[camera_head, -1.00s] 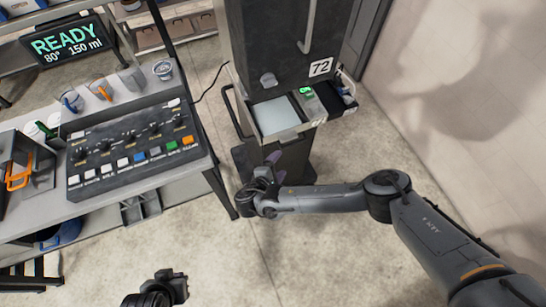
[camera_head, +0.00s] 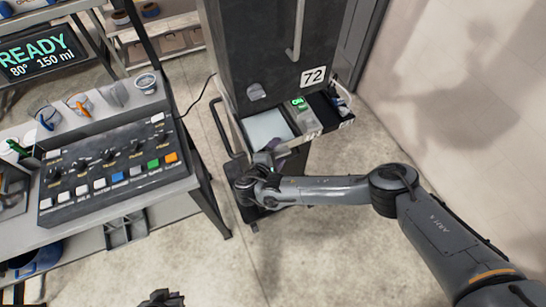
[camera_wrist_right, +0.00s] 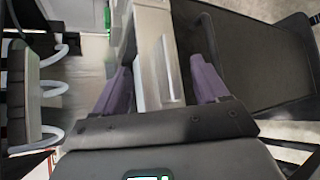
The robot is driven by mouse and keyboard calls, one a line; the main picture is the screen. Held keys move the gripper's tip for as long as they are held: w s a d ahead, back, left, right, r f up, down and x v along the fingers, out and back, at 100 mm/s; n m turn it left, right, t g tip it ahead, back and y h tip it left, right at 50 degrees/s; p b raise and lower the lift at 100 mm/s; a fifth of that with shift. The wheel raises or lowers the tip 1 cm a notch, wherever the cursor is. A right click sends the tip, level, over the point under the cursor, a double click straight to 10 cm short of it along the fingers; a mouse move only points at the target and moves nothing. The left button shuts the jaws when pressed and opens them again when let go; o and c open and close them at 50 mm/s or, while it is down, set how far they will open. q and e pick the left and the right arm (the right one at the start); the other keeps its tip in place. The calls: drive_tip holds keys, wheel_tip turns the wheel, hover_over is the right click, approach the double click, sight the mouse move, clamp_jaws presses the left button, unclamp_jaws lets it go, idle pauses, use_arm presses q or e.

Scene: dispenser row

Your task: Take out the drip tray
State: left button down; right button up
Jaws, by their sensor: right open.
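A pale, flat tray (camera_head: 268,130) sits in the open front of the dark cabinet numbered 72; I take it to be the drip tray. My right gripper (camera_head: 270,157) is at its front edge, seen partly from behind. In the right wrist view the two purple fingers of the right gripper (camera_wrist_right: 163,86) are apart, with a light grey front part (camera_wrist_right: 154,50) between them. I cannot tell whether they touch it. My left gripper (camera_head: 163,298) shows only as a dark tip at the bottom edge; its jaws are not clear.
A dark compartment (camera_head: 328,112) and a green-lit unit (camera_head: 298,103) sit right of the tray. A dark looped handle (camera_head: 228,130) is on its left. A bench with a button panel (camera_head: 115,165) stands at left. The floor in front is clear.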

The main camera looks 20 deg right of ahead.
drive_tip(key=shift+x, duration=1)
clamp_jaws()
drive_tip(key=shift+r, duration=0.15)
idle(0.4)
